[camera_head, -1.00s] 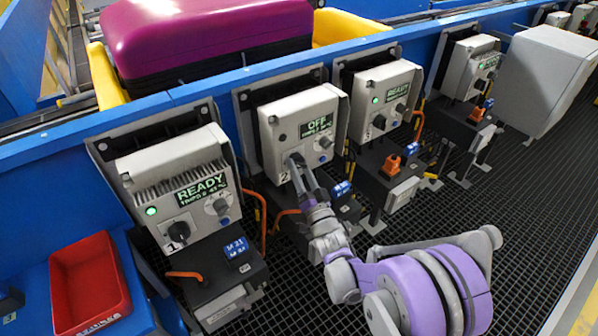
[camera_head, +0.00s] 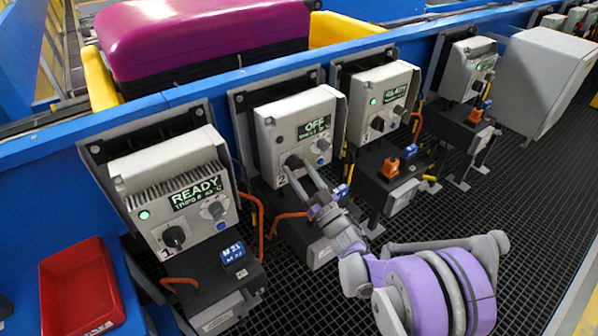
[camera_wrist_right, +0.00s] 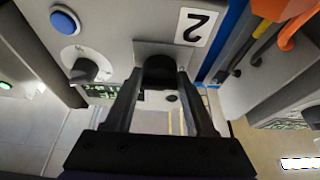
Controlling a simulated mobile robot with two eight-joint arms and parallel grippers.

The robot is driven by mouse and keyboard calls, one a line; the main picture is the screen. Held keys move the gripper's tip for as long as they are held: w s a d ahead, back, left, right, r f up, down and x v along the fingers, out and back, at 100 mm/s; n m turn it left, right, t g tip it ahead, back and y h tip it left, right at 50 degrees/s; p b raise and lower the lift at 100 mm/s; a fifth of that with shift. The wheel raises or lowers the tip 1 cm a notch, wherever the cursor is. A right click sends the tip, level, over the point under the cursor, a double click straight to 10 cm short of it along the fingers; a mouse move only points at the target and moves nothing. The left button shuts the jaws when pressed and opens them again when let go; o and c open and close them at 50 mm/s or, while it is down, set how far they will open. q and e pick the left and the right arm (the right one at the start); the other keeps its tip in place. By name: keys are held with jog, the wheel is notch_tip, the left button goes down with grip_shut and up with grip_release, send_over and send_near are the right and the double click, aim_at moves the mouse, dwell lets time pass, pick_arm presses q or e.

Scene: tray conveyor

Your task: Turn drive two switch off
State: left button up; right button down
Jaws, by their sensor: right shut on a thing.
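The drive two box (camera_head: 275,125) is a pale grey unit marked 2, with a dark display (camera_head: 314,127) reading OFF. Its black switch knob (camera_wrist_right: 158,68) shows in the right wrist view, beside the 2 label (camera_wrist_right: 196,27). My right gripper (camera_head: 297,164) is at the lower left of the box front. In the right wrist view its two fingers (camera_wrist_right: 160,76) are shut on the black knob, one on each side. The exact knob angle is partly hidden by the fingers. My left gripper is not in view.
Drive one box (camera_head: 165,175) at left and drive three box (camera_head: 372,85) at right show READY with green lights. A blue button (camera_wrist_right: 65,19) and a grey dial (camera_wrist_right: 88,68) are near the knob. A red bin (camera_head: 75,285) stands lower left.

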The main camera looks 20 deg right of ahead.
dwell(0.4)
jog(key=shift+c, duration=1.2)
grip_release()
jog(key=b+v, duration=0.3)
jog(key=v, duration=0.7)
jog(key=shift+s+f+b, duration=0.25)
jog(key=shift+s+b, duration=0.1)
jog(key=shift+d, duration=0.15)
